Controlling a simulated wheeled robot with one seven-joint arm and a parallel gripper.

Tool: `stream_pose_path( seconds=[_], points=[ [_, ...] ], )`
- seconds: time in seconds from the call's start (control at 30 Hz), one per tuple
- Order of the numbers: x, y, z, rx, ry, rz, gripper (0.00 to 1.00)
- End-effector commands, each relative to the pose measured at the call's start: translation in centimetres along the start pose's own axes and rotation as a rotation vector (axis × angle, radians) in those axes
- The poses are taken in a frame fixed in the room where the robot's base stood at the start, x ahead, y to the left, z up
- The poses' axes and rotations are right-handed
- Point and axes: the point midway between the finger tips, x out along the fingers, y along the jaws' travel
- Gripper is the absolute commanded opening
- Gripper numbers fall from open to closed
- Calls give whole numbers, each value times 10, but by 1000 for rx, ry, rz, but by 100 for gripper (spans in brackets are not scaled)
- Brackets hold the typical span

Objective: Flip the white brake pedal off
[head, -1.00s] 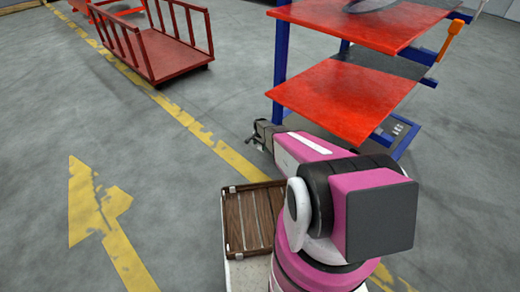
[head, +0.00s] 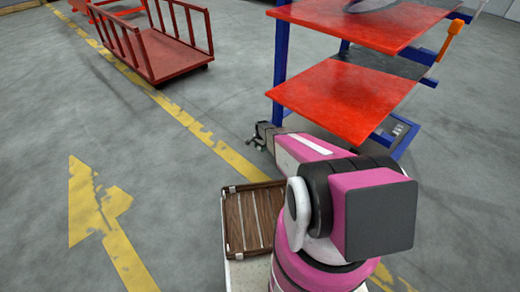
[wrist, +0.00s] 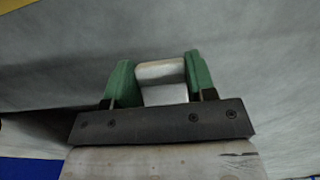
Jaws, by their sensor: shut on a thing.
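The white brake pedal (wrist: 162,72) shows in the wrist view as a pale, smooth block. My gripper (wrist: 162,80) has its two green fingers on either side of the pedal and is shut on it. The pedal's lower part is hidden behind the dark gripper plate. In the head view my pink and white arm reaches down to the lower front corner of the blue-framed cart (head: 281,70). The pedal cannot be made out there, and the fingers are not clearly visible.
The cart has red shelves (head: 345,98) above and beside my arm, and an orange-handled lever (head: 452,38) at right. A red railed trolley (head: 172,52) stands at upper left. A brown slatted crate (head: 254,218) lies beside my arm's base. The floor at left is clear.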

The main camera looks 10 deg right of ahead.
Motion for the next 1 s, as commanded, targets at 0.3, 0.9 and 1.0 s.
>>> stream_pose_path(
  seconds=[0.3, 0.9, 1.0],
  points=[
    [-22, 0, 2, 2, -261, 1, 8],
    [-26, 0, 4, 0, -293, -1, 77],
    [-26, 0, 4, 0, -293, -1, 77]
  ],
)
